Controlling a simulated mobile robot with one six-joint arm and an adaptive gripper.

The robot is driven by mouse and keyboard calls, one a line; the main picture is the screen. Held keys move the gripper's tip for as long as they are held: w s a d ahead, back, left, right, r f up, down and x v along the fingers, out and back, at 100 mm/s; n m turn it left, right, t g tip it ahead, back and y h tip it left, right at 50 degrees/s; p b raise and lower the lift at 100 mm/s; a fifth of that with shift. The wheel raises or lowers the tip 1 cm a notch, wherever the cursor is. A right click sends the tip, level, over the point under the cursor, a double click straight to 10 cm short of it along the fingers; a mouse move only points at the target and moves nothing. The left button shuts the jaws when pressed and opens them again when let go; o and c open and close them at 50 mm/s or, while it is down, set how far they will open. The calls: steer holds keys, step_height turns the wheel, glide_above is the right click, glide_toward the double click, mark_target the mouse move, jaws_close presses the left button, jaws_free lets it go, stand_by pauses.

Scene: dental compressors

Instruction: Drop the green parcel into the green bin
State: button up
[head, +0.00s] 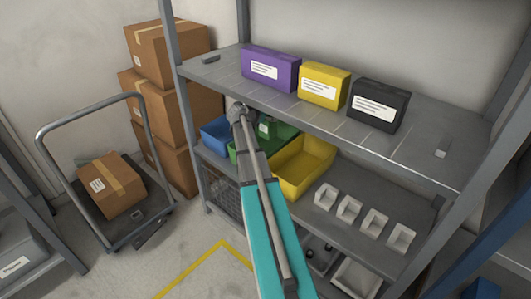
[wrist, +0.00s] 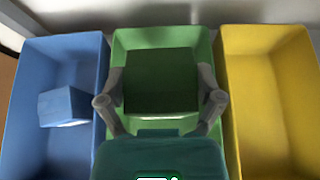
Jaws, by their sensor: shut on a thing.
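The green parcel (wrist: 160,80) is a dark green box, held between the two grey fingers of my gripper (wrist: 162,84) in the wrist view. It lines up with the opening of the green bin (wrist: 161,38), whose walls show around it. How high the parcel is relative to the rim is hard to tell. In the head view the green parcel (head: 266,127) shows a small white label at the green bin (head: 287,139) on the middle shelf. My arm hides part of that bin, and my fingers are not clear there.
The blue bin (wrist: 84,52) on the left holds a blue parcel (wrist: 64,106). The yellow bin (wrist: 246,60) on the right looks empty. An upper shelf (head: 420,150) with purple, yellow and black boxes overhangs the bins. Small white trays (head: 349,209) stand right of them.

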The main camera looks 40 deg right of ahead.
steer(key=shift+f+b, duration=1.7)
steer(key=shift+f, duration=0.35)
steer(key=o, duration=1)
steer(key=shift+r, duration=0.2)
